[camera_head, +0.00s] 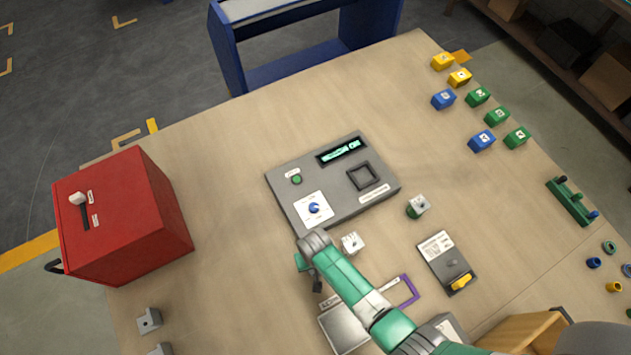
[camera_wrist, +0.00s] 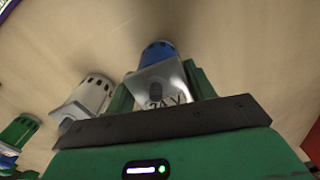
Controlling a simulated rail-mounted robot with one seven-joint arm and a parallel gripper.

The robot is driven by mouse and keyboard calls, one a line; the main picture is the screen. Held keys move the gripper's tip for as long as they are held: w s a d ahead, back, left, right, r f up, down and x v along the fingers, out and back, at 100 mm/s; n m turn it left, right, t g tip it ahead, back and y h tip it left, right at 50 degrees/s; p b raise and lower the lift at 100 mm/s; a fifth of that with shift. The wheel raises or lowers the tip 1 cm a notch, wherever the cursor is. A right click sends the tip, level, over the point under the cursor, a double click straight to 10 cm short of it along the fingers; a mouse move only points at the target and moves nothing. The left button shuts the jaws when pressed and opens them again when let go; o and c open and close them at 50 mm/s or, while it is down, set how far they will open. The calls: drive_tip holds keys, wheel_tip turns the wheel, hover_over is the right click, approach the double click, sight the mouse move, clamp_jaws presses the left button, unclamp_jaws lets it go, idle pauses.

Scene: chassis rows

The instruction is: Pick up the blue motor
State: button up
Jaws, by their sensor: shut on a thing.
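The blue motor (camera_wrist: 157,56), a blue cylinder with a silver square plate and a dark shaft, is between my green fingers in the wrist view. My gripper (camera_wrist: 161,88) is shut on it, one finger at each side. In the head view my gripper (camera_head: 308,268) is over the table, left of the white motor, and the blue motor is hidden by my arm. I cannot tell whether it touches the table. The white motor (camera_wrist: 90,97) and the green motor (camera_wrist: 20,130) are left of it in the wrist view.
A grey test panel (camera_head: 345,205) lies behind my gripper. The white motor (camera_head: 352,243) is close on its right; the green motor (camera_head: 417,206) is further right. A red box (camera_head: 120,220) stands at the left. The table between box and panel is clear.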

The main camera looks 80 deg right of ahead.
drive_tip(key=shift+r, duration=0.5)
drive_tip(key=shift+c, duration=0.2)
wheel_tip(320, 180, up, 2)
drive_tip(key=s+a, duration=0.3)
drive_tip(key=a, duration=0.1)
drive_tip(key=s+a+r, duration=0.1)
drive_tip(key=s+a, duration=0.2)
drive_tip(key=a, duration=0.1)
drive_tip(key=s+a, duration=0.3)
drive_tip(key=a, duration=0.1)
drive_tip(key=shift+s+a+r, duration=0.25)
drive_tip(key=shift+s+a, duration=0.05)
drive_tip(key=shift+a, duration=0.05)
clamp_jaws()
drive_tip(key=shift+p, duration=0.55)
wheel_tip(320, 180, up, 23)
drive_tip(key=p, duration=0.9)
drive_tip(key=shift+p, duration=0.35)
